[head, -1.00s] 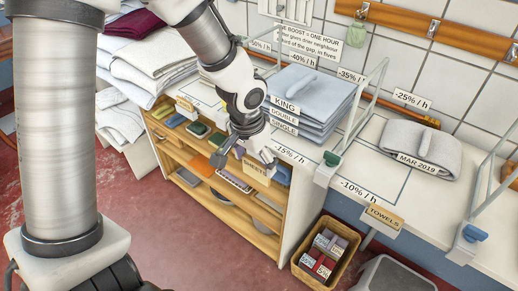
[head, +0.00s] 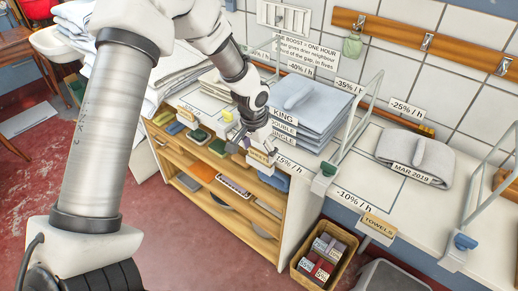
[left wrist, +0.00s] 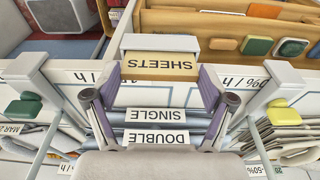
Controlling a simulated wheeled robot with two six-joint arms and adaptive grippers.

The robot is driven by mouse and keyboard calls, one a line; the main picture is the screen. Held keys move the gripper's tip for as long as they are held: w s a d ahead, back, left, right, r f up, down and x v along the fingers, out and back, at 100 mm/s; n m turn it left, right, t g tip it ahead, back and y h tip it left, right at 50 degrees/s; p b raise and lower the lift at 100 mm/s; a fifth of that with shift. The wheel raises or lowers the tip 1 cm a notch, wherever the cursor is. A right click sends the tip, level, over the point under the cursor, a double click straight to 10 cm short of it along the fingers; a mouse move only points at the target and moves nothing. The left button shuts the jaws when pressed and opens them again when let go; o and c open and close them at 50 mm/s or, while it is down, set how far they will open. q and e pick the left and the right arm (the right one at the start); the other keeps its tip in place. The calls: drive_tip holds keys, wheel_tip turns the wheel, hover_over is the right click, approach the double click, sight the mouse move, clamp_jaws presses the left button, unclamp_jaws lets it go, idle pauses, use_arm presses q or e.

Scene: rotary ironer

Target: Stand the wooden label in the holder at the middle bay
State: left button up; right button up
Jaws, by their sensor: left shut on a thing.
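The wooden label reading SHEETS (head: 260,157) is in my left gripper (head: 258,143), at the counter's front edge in the middle bay, below the stack of blue-grey sheets (head: 300,108). In the left wrist view the label (left wrist: 160,65) appears upside down between the two fingers of my left gripper (left wrist: 160,82), which close on its sides. A pale grey holder block (left wrist: 160,43) shows right at the label. I cannot tell whether the label sits in its slot. My right gripper is not in view.
Posts with a green clip (head: 329,168) and a yellow clip (head: 228,115) flank the bay. A TOWELS label (head: 378,224) stands in the bay to the right.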

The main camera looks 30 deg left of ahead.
use_arm(q)
drive_tip(key=o, duration=0.8)
drive_tip(key=shift+f, duration=0.15)
drive_tip(key=shift+o, duration=0.2)
wheel_tip(320, 180, up, 12)
drive_tip(key=s, duration=0.2)
drive_tip(key=s+d+f+g, duration=0.1)
drive_tip(key=s+d+f, duration=0.2)
drive_tip(key=f, duration=0.6)
drive_tip(key=s+d+f, duration=0.3)
drive_tip(key=s+f, duration=0.1)
drive_tip(key=f, duration=0.6)
drive_tip(key=s+d+f, duration=0.1)
drive_tip(key=s+f, duration=0.6)
drive_tip(key=s, duration=0.2)
drive_tip(key=s+d+f+n, duration=0.1)
drive_tip(key=s+f, duration=0.6)
drive_tip(key=s, duration=0.3)
drive_tip(key=shift+s+d+g, duration=0.2)
drive_tip(key=shift+d+g, duration=0.05)
drive_tip(key=shift+g, duration=0.15)
drive_tip(key=shift+w, duration=0.1)
